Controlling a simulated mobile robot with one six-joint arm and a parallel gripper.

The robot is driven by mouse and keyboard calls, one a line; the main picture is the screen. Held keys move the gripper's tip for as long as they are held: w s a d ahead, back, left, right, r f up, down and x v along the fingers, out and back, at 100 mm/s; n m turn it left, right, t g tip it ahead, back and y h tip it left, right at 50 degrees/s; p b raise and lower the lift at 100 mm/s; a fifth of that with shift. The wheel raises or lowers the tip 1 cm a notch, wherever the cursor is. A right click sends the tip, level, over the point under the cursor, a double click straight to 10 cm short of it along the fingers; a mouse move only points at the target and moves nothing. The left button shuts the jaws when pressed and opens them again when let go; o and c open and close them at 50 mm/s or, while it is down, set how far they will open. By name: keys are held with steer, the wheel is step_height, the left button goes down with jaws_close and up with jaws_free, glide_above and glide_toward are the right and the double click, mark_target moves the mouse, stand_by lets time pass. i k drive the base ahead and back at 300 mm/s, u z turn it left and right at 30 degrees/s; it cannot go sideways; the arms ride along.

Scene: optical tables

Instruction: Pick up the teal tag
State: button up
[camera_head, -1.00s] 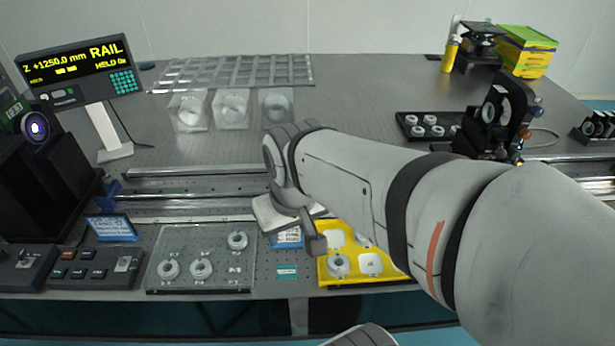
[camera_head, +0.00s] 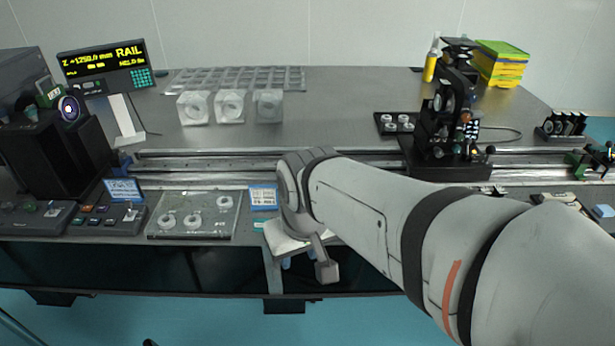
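A small teal tag (camera_head: 259,226) lies near the front edge of the optical table, just below a blue-and-white label card (camera_head: 263,197). Only part of the tag shows; my wrist hides its right side. My gripper (camera_head: 298,260) hangs down at the table's front edge, just right of the tag and seemingly nearer to me. Its body is pale, and small bluish tips show under it, partly behind my wrist. I cannot tell the gap between the fingers or see anything held.
A clear plate (camera_head: 195,229) with several white rings lies left of the tag. Button boxes (camera_head: 107,219) stand farther left. Metal rails (camera_head: 220,180) run behind. A black optics mount (camera_head: 447,135) stands on the right. My arm covers the table's front right.

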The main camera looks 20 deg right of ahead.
mark_target(258, 223)
steer(key=u, duration=0.05)
steer(key=k, duration=0.15)
steer(key=i, duration=0.9)
steer(key=u, duration=0.6)
